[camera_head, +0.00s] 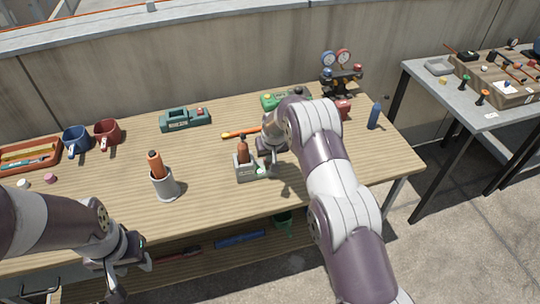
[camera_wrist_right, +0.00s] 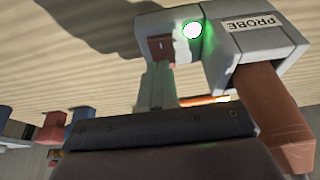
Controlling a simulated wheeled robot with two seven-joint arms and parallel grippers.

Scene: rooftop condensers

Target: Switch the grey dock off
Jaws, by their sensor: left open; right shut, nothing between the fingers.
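The grey dock (camera_head: 247,174) stands near the table's front middle with a brown-orange probe (camera_head: 243,149) upright in it. In the right wrist view the dock (camera_wrist_right: 250,42) shows a PROBE label, a lit green lamp (camera_wrist_right: 192,30) and a dark red switch part (camera_wrist_right: 160,46) in a recess. My right gripper (camera_wrist_right: 163,75) is shut and empty, its tips close to that recess. I cannot tell whether they touch. In the head view my right gripper (camera_head: 268,153) is beside the dock's right side. My left gripper (camera_head: 131,264) is open and empty at the table's front left.
A grey cup (camera_head: 165,187) with an orange-handled tool stands left of the dock. A teal device (camera_head: 185,119) sits behind. Blue (camera_head: 75,139) and red (camera_head: 107,133) mugs stand left; a gauge set (camera_head: 341,78) and blue bottle (camera_head: 374,117) stand right.

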